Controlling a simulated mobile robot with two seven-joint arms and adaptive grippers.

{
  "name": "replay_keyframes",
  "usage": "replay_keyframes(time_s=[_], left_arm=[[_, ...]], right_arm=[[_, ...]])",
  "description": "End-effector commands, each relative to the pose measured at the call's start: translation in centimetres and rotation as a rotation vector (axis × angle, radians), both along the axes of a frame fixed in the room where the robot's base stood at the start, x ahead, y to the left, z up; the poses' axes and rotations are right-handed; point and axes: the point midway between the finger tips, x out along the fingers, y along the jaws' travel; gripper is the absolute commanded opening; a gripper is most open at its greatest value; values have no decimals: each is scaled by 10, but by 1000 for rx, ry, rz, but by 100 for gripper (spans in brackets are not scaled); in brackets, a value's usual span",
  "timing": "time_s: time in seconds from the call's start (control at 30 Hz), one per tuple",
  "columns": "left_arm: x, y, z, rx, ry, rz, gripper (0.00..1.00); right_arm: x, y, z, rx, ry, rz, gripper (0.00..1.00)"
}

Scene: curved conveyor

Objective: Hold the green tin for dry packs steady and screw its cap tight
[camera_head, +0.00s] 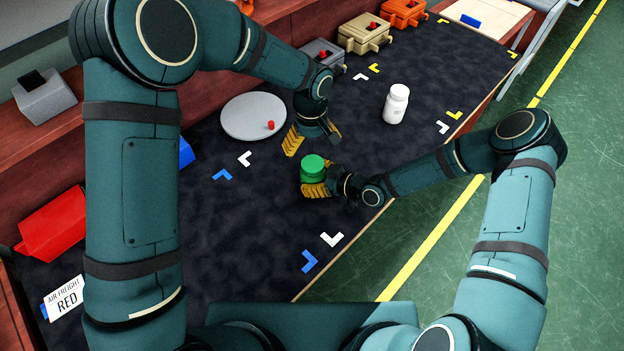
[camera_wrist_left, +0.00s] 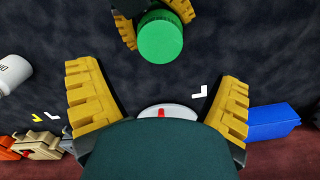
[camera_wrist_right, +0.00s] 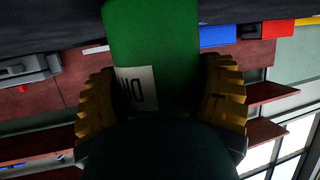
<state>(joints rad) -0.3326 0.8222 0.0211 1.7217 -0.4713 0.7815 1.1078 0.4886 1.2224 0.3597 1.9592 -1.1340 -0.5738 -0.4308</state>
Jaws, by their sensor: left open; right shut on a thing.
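The green tin (camera_head: 312,178) is near the front edge of the dark mat, with a round, brighter green cap (camera_head: 313,163) on top. The cap is seen from above in the left wrist view (camera_wrist_left: 160,38); how tightly it sits I cannot tell. My right gripper (camera_head: 318,189) is shut around the tin's side. In the right wrist view the tin's body (camera_wrist_right: 160,40) fills the space between the fingers, with a white label partly showing. My left gripper (camera_head: 311,136) is open and empty, above and behind the tin, apart from the cap.
A white bottle (camera_head: 396,104) stands to the right. A grey round plate (camera_head: 245,112) with a small red piece lies behind left. Grey, tan (camera_head: 364,34) and orange (camera_head: 404,13) boxes line the back. A red bin (camera_head: 52,222) is at left.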

Motion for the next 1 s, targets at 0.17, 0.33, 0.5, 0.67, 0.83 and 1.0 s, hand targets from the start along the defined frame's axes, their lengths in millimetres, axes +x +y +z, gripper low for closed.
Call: replay_keyframes(time_s=[0.17,0.33,0.5,0.67,0.83,1.0], left_arm=[[0,0,0,0,0,1,92],[0,0,-4,1,1,1,92],[-1,0,-23,2,3,0,92],[-1,0,-48,2,3,2,92],[-1,-1,-69,1,2,2,92],[-1,-1,-78,0,0,2,92]], right_arm=[[0,0,0,1,0,0,0],[0,0,0,1,0,0,0],[0,0,0,1,0,0,0],[0,0,0,1,0,0,0],[0,0,0,1,0,0,0],[0,0,0,1,0,0,0]])
